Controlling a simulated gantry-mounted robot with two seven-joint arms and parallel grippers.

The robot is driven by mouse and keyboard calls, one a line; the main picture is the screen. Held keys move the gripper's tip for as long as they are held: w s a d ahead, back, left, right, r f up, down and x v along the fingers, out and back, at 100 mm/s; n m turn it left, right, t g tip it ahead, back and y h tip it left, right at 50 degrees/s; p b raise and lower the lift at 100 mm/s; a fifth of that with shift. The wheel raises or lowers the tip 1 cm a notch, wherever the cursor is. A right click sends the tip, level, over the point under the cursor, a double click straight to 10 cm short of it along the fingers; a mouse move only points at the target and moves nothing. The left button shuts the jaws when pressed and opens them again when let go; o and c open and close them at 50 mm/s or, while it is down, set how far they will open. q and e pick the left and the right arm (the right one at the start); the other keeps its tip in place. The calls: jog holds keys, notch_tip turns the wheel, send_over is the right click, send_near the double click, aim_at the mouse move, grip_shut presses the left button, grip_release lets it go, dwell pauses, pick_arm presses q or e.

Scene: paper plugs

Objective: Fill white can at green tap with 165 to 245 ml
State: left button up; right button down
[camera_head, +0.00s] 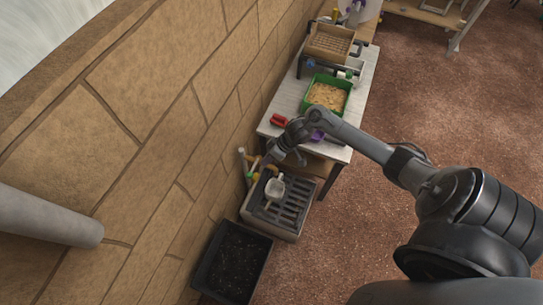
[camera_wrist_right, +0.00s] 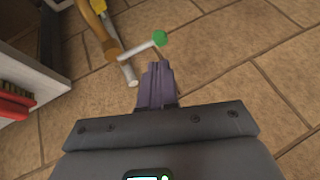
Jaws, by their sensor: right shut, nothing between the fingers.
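The white can (camera_head: 274,188) stands on the dark slatted grate of a basin (camera_head: 289,208) against the stone wall. The green tap shows in the right wrist view as a green knob (camera_wrist_right: 160,38) on a pale lever, joined to a brass-coloured pipe (camera_wrist_right: 113,52). My right gripper (camera_head: 266,164) is just above and behind the can, close to the tap pipes. In the right wrist view its fingers (camera_wrist_right: 157,75) are shut and empty, just below the green knob; whether they touch the lever cannot be told. The inside of the can is too small to judge. My left gripper is not in view.
A black tray (camera_head: 233,264) stands in front of the basin. A pale table (camera_head: 294,99) behind holds a green tray (camera_head: 346,83) of shavings, a red brush (camera_head: 278,120) and a purple item (camera_head: 316,135). The stone wall is close on the left; brown floor lies open right.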

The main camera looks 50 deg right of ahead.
aim_at(251, 173)
jog(key=b+x, duration=0.1)
jog(key=x, duration=0.6)
jog(key=shift+f+b, duration=0.1)
jog(key=shift+b, duration=0.25)
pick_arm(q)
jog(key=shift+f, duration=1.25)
pick_arm(e)
jog(key=shift+x, duration=0.85)
jog(key=shift+w, duration=0.1)
